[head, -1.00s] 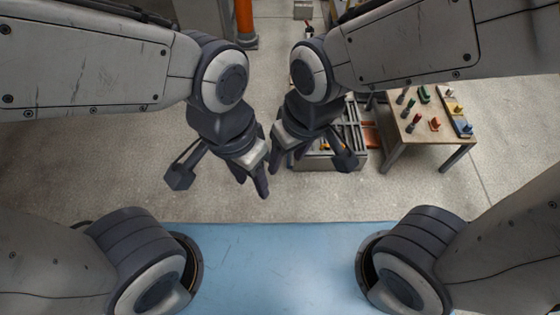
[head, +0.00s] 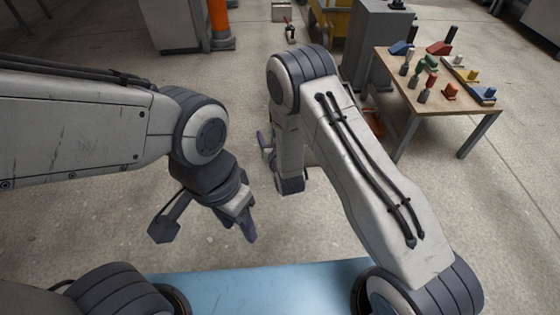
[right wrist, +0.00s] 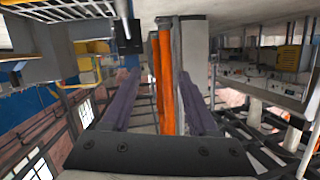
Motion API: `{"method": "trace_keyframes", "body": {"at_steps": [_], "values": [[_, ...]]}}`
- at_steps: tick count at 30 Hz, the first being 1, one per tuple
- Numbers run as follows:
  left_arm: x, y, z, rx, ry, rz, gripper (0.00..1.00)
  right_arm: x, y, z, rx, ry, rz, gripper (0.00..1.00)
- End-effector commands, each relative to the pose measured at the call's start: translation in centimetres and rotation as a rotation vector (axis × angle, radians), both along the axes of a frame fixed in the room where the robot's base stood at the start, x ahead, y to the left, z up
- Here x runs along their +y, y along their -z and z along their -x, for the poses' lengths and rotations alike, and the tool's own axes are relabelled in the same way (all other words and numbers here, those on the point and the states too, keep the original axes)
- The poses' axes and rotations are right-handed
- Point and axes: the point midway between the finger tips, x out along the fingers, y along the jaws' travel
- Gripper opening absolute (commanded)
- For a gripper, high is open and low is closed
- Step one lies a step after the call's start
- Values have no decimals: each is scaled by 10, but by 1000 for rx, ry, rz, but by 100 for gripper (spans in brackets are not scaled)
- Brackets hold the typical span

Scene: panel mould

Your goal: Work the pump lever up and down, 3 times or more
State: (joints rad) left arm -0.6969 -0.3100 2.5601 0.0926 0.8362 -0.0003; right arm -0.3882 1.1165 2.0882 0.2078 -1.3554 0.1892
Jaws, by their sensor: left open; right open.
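No pump lever can be made out with certainty. A small dark upright item with a red tip (head: 290,31) stands on the floor at the top middle of the head view; it is too small to tell what it is. My left gripper (head: 248,213) is open and empty above the floor, left of centre. My right gripper (head: 265,146) is farther forward, partly hidden by its own arm. In the right wrist view its two fingers (right wrist: 160,105) are wide apart with nothing held. An orange post (right wrist: 165,75) shows in the background between them.
A wooden table (head: 437,97) with several coloured pieces stands at the right. A grey cabinet (head: 376,45) is beside it, with a yellow cart (head: 331,18) behind. The orange post (head: 219,20) stands at the top left, near another grey cabinet (head: 176,22). The middle floor is clear.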

Motion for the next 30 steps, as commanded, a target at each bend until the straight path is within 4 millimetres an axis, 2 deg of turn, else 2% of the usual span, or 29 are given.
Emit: {"method": "trace_keyframes", "body": {"at_steps": [1,3,6,9,13,17,24,30], "values": [[0,36,0,0,0,0,49,-11,49,1,-39,19,-5,60],[0,56,0,0,0,0,49,-22,77,4,-105,38,-13,60],[0,76,0,0,0,0,49,-35,105,10,-183,59,-23,60],[0,87,0,0,0,0,49,-44,120,16,-237,71,-29,60],[0,93,0,0,0,0,49,-48,127,18,-272,78,-33,60],[0,100,0,-1,0,1,49,-48,127,6,-282,79,-35,60],[0,125,0,-1,0,1,49,-43,128,-38,-283,78,-35,60],[0,141,0,0,0,0,49,-40,128,-69,-279,78,-34,60]]}}
